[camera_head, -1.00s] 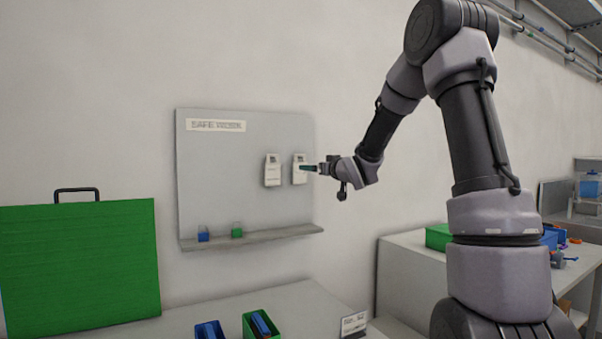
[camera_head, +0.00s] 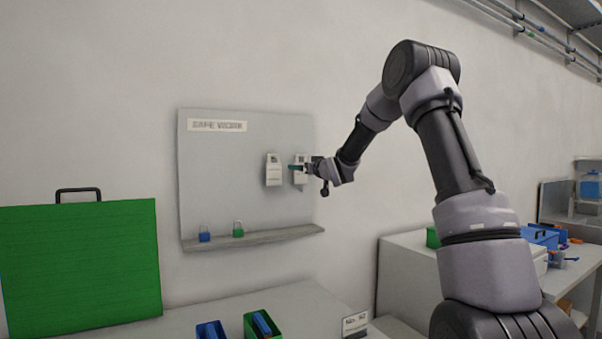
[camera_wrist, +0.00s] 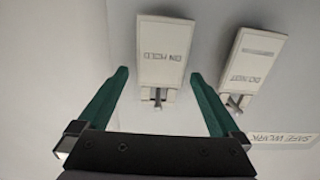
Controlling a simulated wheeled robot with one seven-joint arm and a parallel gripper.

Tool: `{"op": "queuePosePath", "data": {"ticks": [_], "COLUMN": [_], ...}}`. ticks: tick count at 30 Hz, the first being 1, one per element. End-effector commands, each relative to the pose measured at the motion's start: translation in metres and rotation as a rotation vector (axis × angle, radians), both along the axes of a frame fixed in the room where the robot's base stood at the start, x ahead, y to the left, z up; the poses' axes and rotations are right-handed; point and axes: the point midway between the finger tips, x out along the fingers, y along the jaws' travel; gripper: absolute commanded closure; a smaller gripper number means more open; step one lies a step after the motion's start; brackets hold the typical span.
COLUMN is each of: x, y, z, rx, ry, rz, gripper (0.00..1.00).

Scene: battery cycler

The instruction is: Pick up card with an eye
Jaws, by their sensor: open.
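Two white cards hang side by side on a grey wall board (camera_head: 240,130). The right card (camera_head: 300,180) in the head view is partly covered by my gripper (camera_head: 296,167). In the wrist view, this card (camera_wrist: 163,50) reads "ON HOLD" and hangs by its narrow end near a small metal hook. The other card (camera_head: 273,170) shows to its right in the wrist view (camera_wrist: 252,60) and seems to read "DO NOT". My gripper's green fingers (camera_wrist: 160,73) are open, one on each side of the "ON HOLD" card. I cannot make out an eye drawing on either card.
Below the cards, a grey shelf (camera_head: 255,239) holds a blue padlock (camera_head: 204,234) and a green padlock (camera_head: 238,230). A green board (camera_head: 80,265) stands at the left. Blue and green bins (camera_head: 262,328) sit on the table beneath.

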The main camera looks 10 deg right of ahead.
Motion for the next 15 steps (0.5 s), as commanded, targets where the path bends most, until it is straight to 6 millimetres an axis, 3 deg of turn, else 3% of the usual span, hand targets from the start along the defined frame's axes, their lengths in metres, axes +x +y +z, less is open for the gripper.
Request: {"op": "queuePosePath", "data": {"ticks": [4, 5, 10, 11, 15], "x": [-0.0003, -0.0003, -0.0004, -0.0004, -0.0005], "y": [0.0001, 0.0001, 0.0001, 0.0001, 0.0000], "z": [0.0001, 0.0001, 0.0001, 0.0002, 0.0003], "rx": [0.000, 0.000, 0.000, 0.000, 0.000], "ry": [0.000, 0.000, 0.000, 0.000, 0.000], "rz": [0.000, 0.000, 0.000, 0.000, 0.000], "gripper": [0.00, 0.08, 0.73, 0.78, 0.78]}}
